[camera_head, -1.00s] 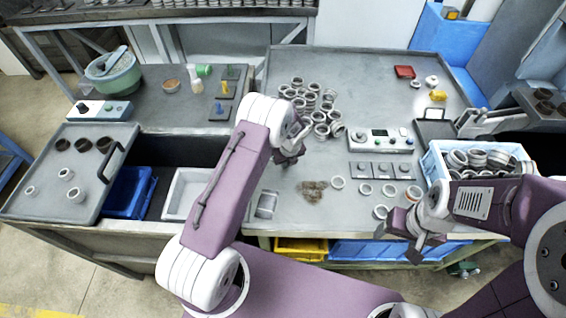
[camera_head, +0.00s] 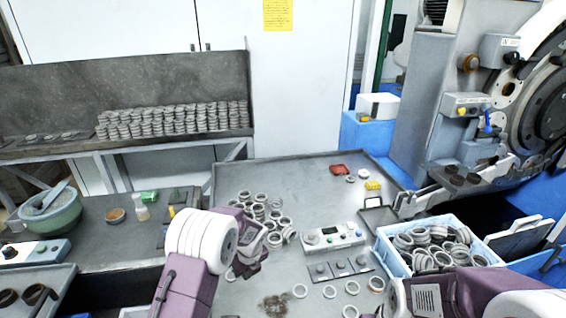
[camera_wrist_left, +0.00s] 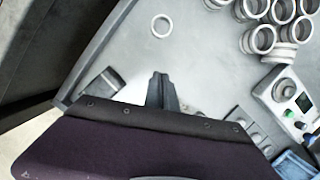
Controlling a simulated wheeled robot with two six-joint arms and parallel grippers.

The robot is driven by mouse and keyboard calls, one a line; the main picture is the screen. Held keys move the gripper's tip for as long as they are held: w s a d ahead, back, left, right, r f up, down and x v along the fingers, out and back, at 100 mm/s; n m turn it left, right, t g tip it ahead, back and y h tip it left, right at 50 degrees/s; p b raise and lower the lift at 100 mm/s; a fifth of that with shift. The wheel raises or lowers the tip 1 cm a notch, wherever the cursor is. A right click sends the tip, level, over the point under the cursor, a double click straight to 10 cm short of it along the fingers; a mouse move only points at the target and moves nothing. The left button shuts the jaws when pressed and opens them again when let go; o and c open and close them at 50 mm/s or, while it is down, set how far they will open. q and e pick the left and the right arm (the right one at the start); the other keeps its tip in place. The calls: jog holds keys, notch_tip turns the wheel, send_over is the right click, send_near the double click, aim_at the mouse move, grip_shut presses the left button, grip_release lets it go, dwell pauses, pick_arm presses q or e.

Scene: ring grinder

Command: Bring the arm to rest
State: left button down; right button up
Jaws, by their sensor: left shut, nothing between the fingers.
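My left arm (camera_head: 190,275) comes in from the lower left, with purple links and a white joint. Its gripper (camera_head: 243,268) is over the grey worktable (camera_head: 300,175), at the near left of the ring pile (camera_head: 265,212). In the left wrist view the fingers (camera_wrist_left: 160,84) are together with nothing between them. A single ring (camera_wrist_left: 161,26) lies on the table beyond the fingertips. My right arm (camera_head: 435,297) shows at the lower right; its gripper is out of the picture.
A blue crate of rings (camera_head: 385,250) stands at the right, below the grinder machine (camera_head: 500,110). A control box (camera_head: 333,237) and several loose rings lie near the table's front. A green mortar (camera_head: 50,218) stands at the left. The table's back middle is clear.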

pick_arm(q)
jog(key=s+a+r+n+t, duration=0.1)
jog(key=s+r+n, duration=0.1)
jog(key=r, duration=0.4)
jog(key=s+a+r+n, duration=0.2)
jog(key=s+r, duration=0.1)
jog(key=r, duration=0.2)
jog(key=s+d+f+n+g+h, duration=0.1)
jog(key=s+f+n+g+h, duration=0.1)
jog(key=s+n, duration=1.6)
jog(key=n, duration=0.5)
jog(key=shift+s+d+n, duration=0.2)
jog(key=shift+d+n, duration=0.05)
jog(key=shift+n, duration=0.05)
